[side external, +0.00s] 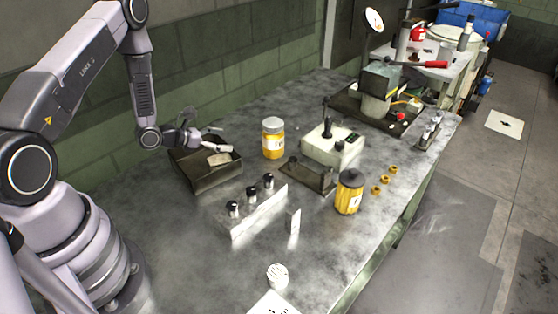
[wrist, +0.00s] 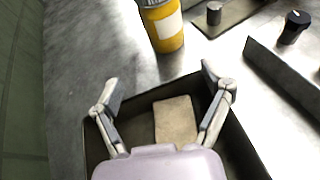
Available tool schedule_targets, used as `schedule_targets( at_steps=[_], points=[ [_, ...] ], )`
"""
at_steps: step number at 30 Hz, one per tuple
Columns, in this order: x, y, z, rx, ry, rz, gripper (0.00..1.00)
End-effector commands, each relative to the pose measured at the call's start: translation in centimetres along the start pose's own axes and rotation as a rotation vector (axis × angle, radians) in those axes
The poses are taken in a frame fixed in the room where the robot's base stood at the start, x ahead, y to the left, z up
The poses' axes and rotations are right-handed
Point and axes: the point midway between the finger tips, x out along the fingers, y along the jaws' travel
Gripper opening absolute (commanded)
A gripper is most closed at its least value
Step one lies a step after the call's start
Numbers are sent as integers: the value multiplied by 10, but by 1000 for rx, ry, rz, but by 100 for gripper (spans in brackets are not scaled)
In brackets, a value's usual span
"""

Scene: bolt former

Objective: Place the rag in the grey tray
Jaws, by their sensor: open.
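The rag is a flat tan rectangle (side external: 218,158) inside the dark grey tray (side external: 203,183) on the bench. In the wrist view the rag (wrist: 176,121) lies inside the tray (wrist: 240,135), between and beyond my fingers. My gripper (side external: 212,138) is above the tray, with its fingers spread wide and nothing between the tips. In the wrist view my gripper (wrist: 160,88) is open over the tray, and its palm hides the tray's near part. I cannot tell the exact height of the fingertips over the rag.
A yellow jar with a grey lid (side external: 273,138) stands just right of the tray. A metal block with black knobs (side external: 253,211) is in front. A second yellow jar (side external: 349,192) and a white box device (side external: 333,147) stand farther right. The bench front left is mostly bare.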

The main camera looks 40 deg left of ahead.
Motion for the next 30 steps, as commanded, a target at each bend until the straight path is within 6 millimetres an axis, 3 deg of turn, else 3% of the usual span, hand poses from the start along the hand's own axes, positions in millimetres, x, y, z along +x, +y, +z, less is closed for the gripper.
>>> schedule_targets(
  at_steps=[12,19,23,26,30],
  points=[
    [-93,1,-2,-7,2,7,79],
    [-114,-1,4,12,-5,-10,79],
    [-113,-19,44,139,-44,-130,79],
    [-116,-54,96,342,-88,-317,79],
    [-140,-122,155,710,-113,-624,79]
  ],
)
